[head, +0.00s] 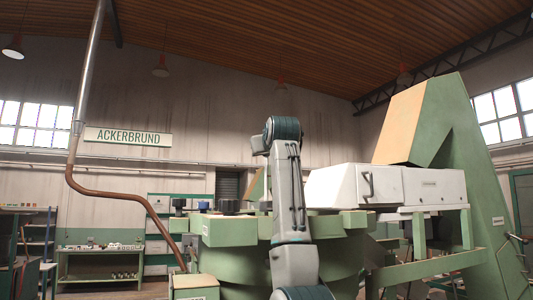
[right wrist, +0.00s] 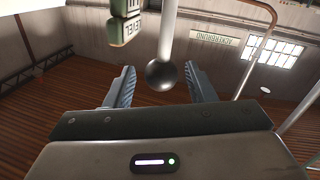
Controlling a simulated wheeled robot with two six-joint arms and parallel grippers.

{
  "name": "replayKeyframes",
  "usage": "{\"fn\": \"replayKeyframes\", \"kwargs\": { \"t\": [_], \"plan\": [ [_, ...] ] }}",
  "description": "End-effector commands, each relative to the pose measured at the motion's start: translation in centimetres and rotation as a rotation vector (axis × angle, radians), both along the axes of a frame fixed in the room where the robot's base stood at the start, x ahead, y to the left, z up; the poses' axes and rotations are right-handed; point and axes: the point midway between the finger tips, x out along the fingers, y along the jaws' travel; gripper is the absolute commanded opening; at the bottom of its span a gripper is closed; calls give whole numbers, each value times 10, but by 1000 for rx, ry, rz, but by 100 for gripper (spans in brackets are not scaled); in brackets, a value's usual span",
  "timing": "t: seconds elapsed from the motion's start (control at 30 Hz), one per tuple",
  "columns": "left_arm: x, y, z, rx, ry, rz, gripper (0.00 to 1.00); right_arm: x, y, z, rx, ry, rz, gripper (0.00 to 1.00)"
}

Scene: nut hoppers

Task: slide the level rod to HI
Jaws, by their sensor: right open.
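In the right wrist view the level rod (right wrist: 168,32) is a pale bar that runs down from the picture's top edge and ends in a black ball knob (right wrist: 161,75). My right gripper (right wrist: 159,69) is open, with one finger on each side of the knob in the picture. I see gaps on both sides, so it does not grip the knob. A green block with a LEVEL label (right wrist: 126,30) is left of the rod, its lettering upside down. The HI mark cannot be made out. I cannot pick out the rod in the head view. My left gripper is not in view.
In the head view, green machinery (head: 230,230) with dark knobs stands behind my arm. A white box (head: 333,186) with a handle is to its right. A bent pipe (head: 106,192) runs down on the left. A workbench (head: 100,262) stands at the back left.

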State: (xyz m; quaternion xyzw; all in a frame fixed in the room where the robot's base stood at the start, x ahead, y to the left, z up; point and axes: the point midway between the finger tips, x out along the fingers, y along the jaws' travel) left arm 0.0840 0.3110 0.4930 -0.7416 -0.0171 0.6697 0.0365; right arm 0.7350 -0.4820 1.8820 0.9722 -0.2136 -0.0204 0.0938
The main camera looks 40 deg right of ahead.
Motion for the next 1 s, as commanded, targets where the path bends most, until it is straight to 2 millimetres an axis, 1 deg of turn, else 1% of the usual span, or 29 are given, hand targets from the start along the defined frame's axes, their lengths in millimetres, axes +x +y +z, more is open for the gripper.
{"fn": "replayKeyframes", "kwargs": {
  "t": [0.03, 0.2, 0.4, 0.5, 0.7, 1.0],
  "plan": [
    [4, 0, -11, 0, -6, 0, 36, -7, 4, -5, -1, -4, 1, 50],
    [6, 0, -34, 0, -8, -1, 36, -37, 17, -6, -2, -6, 1, 50],
    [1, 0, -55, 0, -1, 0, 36, -70, 33, -4, -2, -7, 1, 50],
    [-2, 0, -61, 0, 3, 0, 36, -81, 38, -2, -2, -6, 1, 50],
    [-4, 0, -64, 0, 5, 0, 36, -90, 42, 0, -2, -3, 2, 50],
    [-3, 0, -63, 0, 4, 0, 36, -90, 42, 1, -2, -4, 1, 50]
  ]
}}
